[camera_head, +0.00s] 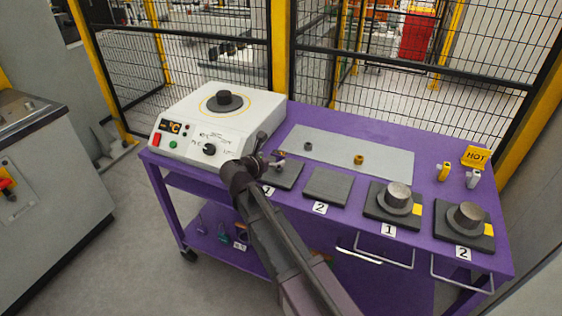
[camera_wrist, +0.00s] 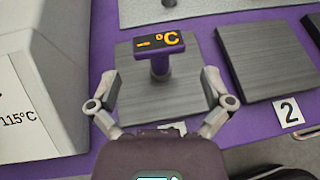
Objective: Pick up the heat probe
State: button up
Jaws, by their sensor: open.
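The heat probe (camera_wrist: 159,48), a dark block with an orange "-- °C" display on a short purple stem, stands upright on a dark grey pad (camera_wrist: 190,101) in the wrist view. In the head view it is mostly hidden by my gripper (camera_head: 264,158), over the left pad marked 1. In the wrist view my gripper (camera_wrist: 159,78) is open, with one finger to each side of the probe's stem. Both fingers are apart from the probe and nothing is held.
The white heater (camera_head: 222,120) stands left of the pad on the purple cart. Pad 2 (camera_head: 327,187) lies just right, empty. Two black pads (camera_head: 372,208) (camera_head: 446,238) further right carry metal cylinders. A grey plate (camera_head: 335,148) with small parts lies behind.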

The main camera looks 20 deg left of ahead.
aim_at(279, 153)
jog(key=shift+b+x, duration=1.15)
jog(key=shift+x, duration=1.45)
jog(key=shift+a+f, duration=0.1)
jog(key=shift+a, duration=0.05)
jog(key=shift+s, duration=0.1)
jog(key=c, duration=1)
notch_tip(279, 153, up, 4)
jog(key=p, duration=0.4)
jog(key=s, duration=1)
jog(key=s+r+p, duration=0.1)
jog(key=s, duration=0.5)
